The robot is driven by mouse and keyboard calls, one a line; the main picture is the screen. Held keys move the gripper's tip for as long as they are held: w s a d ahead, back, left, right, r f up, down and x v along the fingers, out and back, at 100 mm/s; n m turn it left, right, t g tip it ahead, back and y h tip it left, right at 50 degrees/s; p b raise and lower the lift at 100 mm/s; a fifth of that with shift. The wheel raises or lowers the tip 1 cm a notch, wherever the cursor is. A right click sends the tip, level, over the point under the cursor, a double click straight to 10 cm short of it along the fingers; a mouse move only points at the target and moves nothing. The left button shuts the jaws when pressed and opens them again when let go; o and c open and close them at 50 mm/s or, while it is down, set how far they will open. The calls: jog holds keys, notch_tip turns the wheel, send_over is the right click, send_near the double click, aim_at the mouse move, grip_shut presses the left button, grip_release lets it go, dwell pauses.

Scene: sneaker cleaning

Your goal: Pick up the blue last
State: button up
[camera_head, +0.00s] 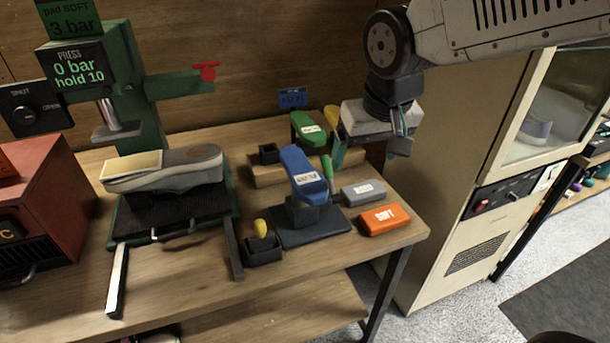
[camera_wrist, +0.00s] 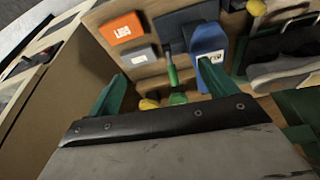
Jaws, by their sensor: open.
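The blue last (camera_head: 298,165) has a white label and stands on a dark post and base plate (camera_head: 312,230) near the bench's right end. It also shows in the wrist view (camera_wrist: 207,38), top centre, beside the right-hand finger. My gripper (camera_head: 370,158) is open and empty, to the right of and behind the blue last. In the wrist view, the gripper's (camera_wrist: 162,68) green fingers are spread wide. The right-hand finger overlaps the lower part of the blue last in that picture; I cannot tell whether they touch.
A green last (camera_head: 307,128) and a partly hidden yellow last (camera_head: 331,117) stand behind on a wooden riser. A grey pad (camera_head: 363,193) and an orange pad (camera_head: 386,219) lie right of the stand. A green-handled tool (camera_head: 327,167) is close by. A sneaker (camera_head: 175,169) sits in the press.

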jog(key=n, duration=0.1)
send_over(302, 170)
jog(key=s, duration=0.3)
jog(key=f, duration=0.2)
jog(key=d, duration=0.1)
jog(key=shift+w+f+t+y, duration=0.25)
jog(key=shift+f+t+y, duration=0.05)
jog(key=shift+f+y, duration=0.1)
jog(key=shift+x, duration=3.8)
jog(key=shift+w+a+f, duration=0.1)
jog(key=shift+a+f, duration=0.05)
jog(key=shift+c, duration=0.4)
jog(key=c, duration=0.9)
